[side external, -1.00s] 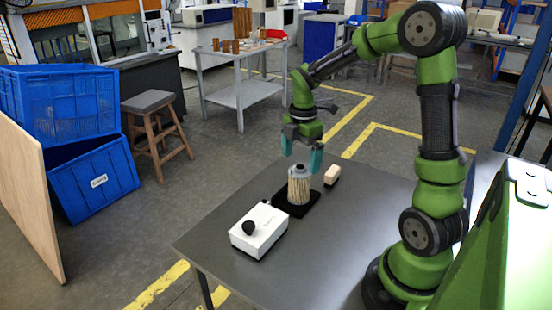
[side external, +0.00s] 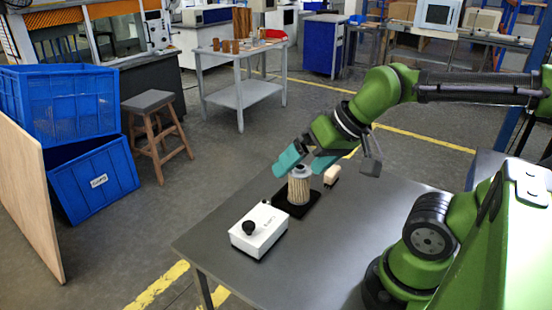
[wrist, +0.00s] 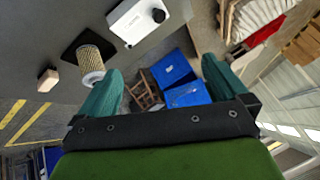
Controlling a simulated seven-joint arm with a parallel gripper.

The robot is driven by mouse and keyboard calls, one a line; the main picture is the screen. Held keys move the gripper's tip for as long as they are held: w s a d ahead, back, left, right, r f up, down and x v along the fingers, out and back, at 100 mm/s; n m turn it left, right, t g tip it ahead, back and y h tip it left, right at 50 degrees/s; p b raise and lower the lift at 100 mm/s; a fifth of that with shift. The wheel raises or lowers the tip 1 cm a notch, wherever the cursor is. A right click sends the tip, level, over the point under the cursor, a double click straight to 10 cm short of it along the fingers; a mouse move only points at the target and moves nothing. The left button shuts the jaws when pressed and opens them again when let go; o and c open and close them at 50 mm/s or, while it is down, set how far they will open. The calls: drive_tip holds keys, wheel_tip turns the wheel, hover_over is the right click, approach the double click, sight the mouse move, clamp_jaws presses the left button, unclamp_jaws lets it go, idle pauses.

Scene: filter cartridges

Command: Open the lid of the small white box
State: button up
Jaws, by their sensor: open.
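The small white box (side external: 262,238) sits near the table's front left edge in the side view, its lid closed. A black round knob (side external: 249,228) stands on its top. The box also shows at the top of the wrist view (wrist: 128,27). My gripper (side external: 303,165) is open and empty, tilted, above and behind the filter cartridge, apart from the box. In the wrist view its two teal fingers (wrist: 158,82) are spread wide with nothing between them.
A pleated filter cartridge (side external: 299,188) stands on a black mat (side external: 283,204) just behind the box. A small beige block (side external: 332,174) lies to its right. The table (side external: 330,245) is clear to the right of the box.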

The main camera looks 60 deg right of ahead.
drive_tip(key=shift+s+a+r, duration=0.1)
drive_tip(key=shift+a+r, duration=0.2)
drive_tip(key=shift+r, duration=0.05)
drive_tip(key=shift+c, duration=0.3)
